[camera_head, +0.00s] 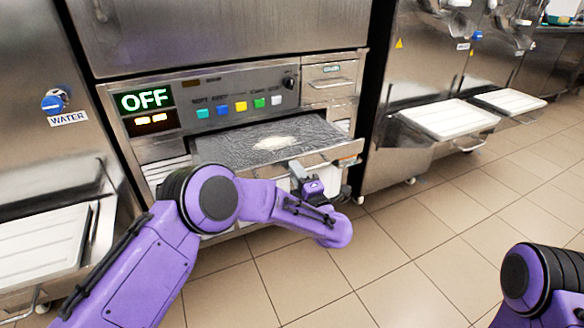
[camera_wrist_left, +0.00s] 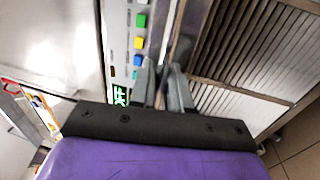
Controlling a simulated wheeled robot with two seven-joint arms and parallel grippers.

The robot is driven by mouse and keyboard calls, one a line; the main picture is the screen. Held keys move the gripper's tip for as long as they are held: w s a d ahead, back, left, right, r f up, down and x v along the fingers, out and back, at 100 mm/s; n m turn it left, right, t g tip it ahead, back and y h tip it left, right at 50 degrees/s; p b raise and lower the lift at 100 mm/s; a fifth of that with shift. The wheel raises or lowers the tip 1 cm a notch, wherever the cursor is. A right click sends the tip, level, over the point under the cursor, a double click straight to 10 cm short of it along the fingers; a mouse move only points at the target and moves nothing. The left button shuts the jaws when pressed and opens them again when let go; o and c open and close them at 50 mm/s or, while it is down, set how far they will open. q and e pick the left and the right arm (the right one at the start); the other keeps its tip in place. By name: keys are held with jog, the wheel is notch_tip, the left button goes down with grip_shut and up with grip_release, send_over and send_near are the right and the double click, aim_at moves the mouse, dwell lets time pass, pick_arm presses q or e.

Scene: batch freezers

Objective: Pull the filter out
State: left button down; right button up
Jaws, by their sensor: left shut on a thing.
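The filter (camera_head: 270,143) is a flat, dark, mesh-like panel with a pale patch on top. It sticks out of the front of the middle machine, below the button row, and its back edge is hidden inside. My left gripper (camera_head: 302,180) is at the filter's front metal edge and is shut on it. In the left wrist view my left gripper (camera_wrist_left: 163,88) has both fingers close about a thin metal edge. The exact contact is hard to see there. My right gripper is out of view; only part of my right arm shows at the lower right.
The machine's panel has a green OFF display (camera_head: 146,99) and several coloured buttons. Slatted vent panels (camera_wrist_left: 232,45) show beside the fingers in the left wrist view. A white tray (camera_head: 448,118) juts from the machine at right. The tiled floor (camera_head: 400,240) in front is clear.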

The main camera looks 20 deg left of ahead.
pick_arm(q)
jog(key=c, duration=1.3)
grip_release()
jog(key=p+v, duration=0.1)
jog(key=v, duration=0.9)
jog(key=shift+s, duration=0.3)
jog(key=shift+d, duration=0.15)
